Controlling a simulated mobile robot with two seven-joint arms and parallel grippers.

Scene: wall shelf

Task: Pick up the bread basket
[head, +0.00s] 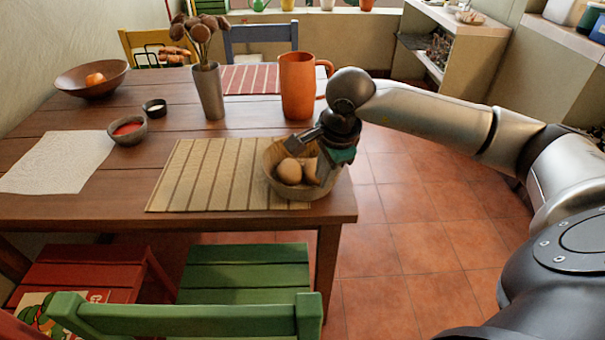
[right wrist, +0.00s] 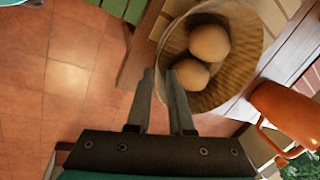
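The bread basket (head: 278,185) is a round, light woven bowl with brown rolls in it. It is at the right end of the striped placemat, close to the table's right edge. My right gripper (head: 306,138) reaches down to the basket from the right in the head view. In the right wrist view, the two fingers (right wrist: 160,72) are close together at the rim of the basket (right wrist: 235,85), with its wall between their tips. They look shut on it, though the contact is small to see. My left gripper is not in view.
An orange mug (head: 297,88) and a grey vase (head: 209,92) with dried flowers stand behind the basket. The striped placemat (head: 195,180) lies left of it. A green chair (head: 245,270) is at the near side. Open floor is right of the table.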

